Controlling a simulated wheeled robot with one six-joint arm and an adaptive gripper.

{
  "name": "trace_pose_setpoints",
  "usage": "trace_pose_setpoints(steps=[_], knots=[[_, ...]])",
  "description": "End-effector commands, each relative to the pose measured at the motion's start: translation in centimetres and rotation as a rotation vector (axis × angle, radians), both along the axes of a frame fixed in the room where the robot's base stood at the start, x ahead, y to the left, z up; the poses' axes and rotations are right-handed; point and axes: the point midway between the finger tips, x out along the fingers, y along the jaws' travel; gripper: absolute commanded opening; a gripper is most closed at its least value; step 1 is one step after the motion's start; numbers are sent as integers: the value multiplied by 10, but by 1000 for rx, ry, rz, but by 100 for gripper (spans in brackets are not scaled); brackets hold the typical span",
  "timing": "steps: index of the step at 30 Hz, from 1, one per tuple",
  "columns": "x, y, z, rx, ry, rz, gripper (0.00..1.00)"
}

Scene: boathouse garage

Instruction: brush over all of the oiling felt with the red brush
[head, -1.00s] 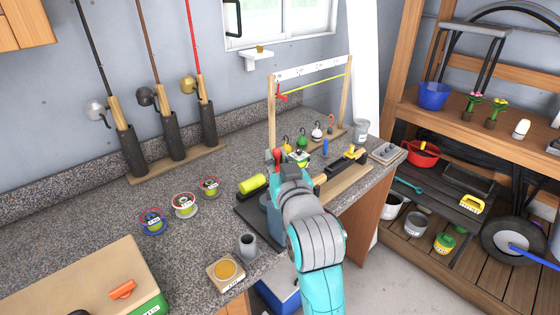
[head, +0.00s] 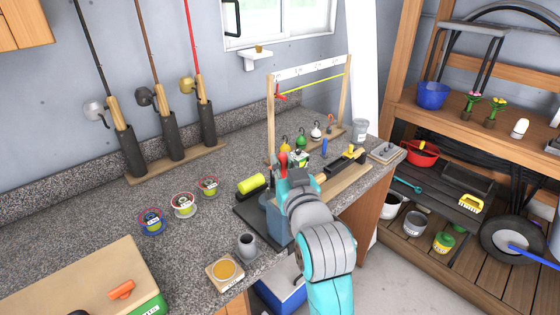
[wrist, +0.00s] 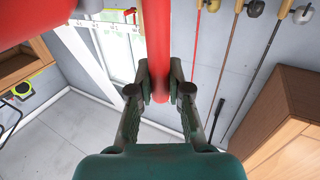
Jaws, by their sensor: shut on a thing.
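My gripper (head: 290,177) is over the right part of the counter, partly hidden behind my own wrist in the head view. In the wrist view, the gripper (wrist: 158,92) is shut on the red handle of the red brush (wrist: 157,45). A bit of the brush's red (head: 283,159) shows above the gripper in the head view; its bristles are not clearly visible. A square tan piece with a round amber pad (head: 225,270) lies at the counter's front edge, left of the gripper and apart from it. It may be the oiling felt; its label is too small to read.
A grey cup (head: 247,245) stands beside the amber pad. A dark tray (head: 248,218) and a yellow-green cylinder (head: 251,183) are left of my gripper. Several line spools (head: 184,206) lie on the counter. A wooden frame (head: 271,118) stands behind. Bare counter lies at centre left.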

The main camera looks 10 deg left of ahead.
Motion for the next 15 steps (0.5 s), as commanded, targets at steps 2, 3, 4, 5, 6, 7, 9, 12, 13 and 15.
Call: trace_pose_setpoints(steps=[2, 3, 4, 5, 6, 7, 9, 12, 13, 15], knots=[[-1, -1, -2, -2, 5, 0, 0], [-1, -2, -2, -2, 5, 0, 0], [-2, -3, -2, -2, 5, 0, 0], [-3, -4, -1, -2, 5, 0, 0], [-4, -5, -1, -2, 4, 0, 0], [-5, -6, -1, -2, 4, 0, 0], [-7, -8, -1, -2, 4, 0, 0], [-8, -9, 0, -2, 5, 0, 0], [-7, -9, 0, -2, 5, 0, 0], [-6, -8, 0, -2, 4, 1, 0]])
